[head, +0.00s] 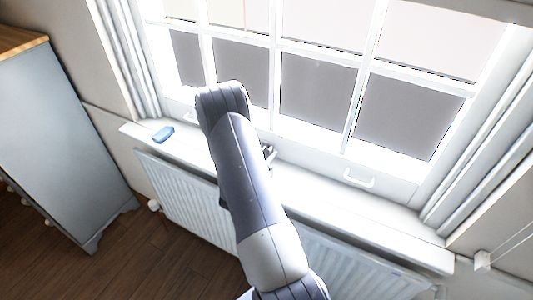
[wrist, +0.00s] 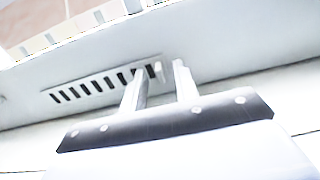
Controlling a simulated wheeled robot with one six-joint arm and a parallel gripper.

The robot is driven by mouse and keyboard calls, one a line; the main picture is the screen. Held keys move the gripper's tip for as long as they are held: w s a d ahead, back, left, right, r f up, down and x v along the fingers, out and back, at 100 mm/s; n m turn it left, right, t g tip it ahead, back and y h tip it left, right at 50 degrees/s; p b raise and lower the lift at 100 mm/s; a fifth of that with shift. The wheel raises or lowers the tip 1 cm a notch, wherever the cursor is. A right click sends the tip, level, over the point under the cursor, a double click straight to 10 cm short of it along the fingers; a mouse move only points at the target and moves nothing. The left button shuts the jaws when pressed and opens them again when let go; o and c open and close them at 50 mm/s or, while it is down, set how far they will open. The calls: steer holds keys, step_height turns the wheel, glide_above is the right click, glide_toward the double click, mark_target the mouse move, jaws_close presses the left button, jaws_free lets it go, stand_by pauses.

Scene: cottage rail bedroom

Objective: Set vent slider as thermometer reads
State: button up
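The vent (wrist: 100,85) is a pale strip with a row of dark slots, in the wrist view. A small pale tab (wrist: 158,71), seemingly the slider, stands at the right end of the slots. My gripper (wrist: 160,68) is open, its two fingers on either side of the tab, with a visible gap on each side. Whether the fingertips reach around it in depth I cannot tell. In the head view my gripper (head: 268,153) is at the window side of the sill, partly hidden by my arm. No thermometer can be made out in either view.
The white sill (head: 330,196) runs under the window, with a small blue object (head: 163,134) on its left end. A white handle (head: 359,178) is on the window's lower rail. A radiator (head: 182,192) is below the sill; a grey cabinet (head: 62,140) stands left.

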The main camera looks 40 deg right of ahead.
jaws_close()
stand_by(0.6)
